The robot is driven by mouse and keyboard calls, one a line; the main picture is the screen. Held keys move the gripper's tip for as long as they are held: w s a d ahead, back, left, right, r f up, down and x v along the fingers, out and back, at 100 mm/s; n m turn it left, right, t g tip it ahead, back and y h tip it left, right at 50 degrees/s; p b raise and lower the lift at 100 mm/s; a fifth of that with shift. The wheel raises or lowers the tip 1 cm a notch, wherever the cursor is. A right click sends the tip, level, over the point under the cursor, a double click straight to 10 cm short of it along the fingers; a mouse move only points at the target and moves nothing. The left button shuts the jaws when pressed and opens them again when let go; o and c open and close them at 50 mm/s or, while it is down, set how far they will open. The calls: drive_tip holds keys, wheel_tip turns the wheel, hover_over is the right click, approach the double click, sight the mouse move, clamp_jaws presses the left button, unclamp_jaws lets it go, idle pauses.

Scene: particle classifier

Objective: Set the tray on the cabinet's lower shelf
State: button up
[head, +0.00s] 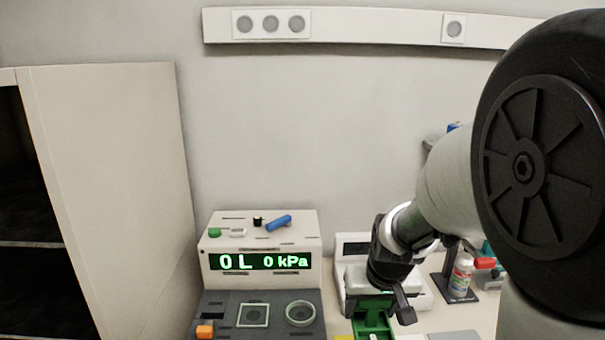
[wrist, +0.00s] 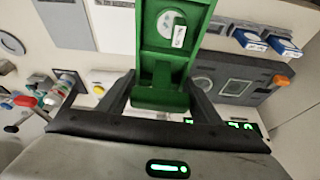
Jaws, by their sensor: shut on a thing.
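The green tray (wrist: 150,72) is between the fingers of my gripper (wrist: 160,98), which is shut on its near end. A pale round disc (wrist: 167,24) and a small item with a white label (wrist: 179,38) lie in it. In the head view the tray (head: 370,328) shows only in part at the bottom edge, under my wrist. The cabinet (head: 110,170) stands at the left. My gripper is well to the right of the cabinet.
A device with a green "0 L 0 kPa" display (head: 262,262) stands between the cabinet and my gripper. A blue item (head: 279,223) lies on top of it. A bottle (head: 460,276) stands behind my arm at the right. Blue boxes (wrist: 250,39) show in the wrist view.

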wheel_tip(320, 180, up, 9)
drive_tip(key=p, duration=0.7)
drive_tip(key=f, duration=0.3)
drive_tip(key=s+f, duration=0.1)
drive_tip(key=f, duration=0.2)
drive_tip(key=s+f, duration=0.1)
drive_tip(key=f, duration=0.2)
drive_tip(key=shift+d+f, duration=0.15)
drive_tip(key=shift+f, duration=0.1)
drive_tip(key=shift+s+f, duration=0.1)
drive_tip(key=shift+f, duration=0.3)
drive_tip(key=shift+b, duration=0.3)
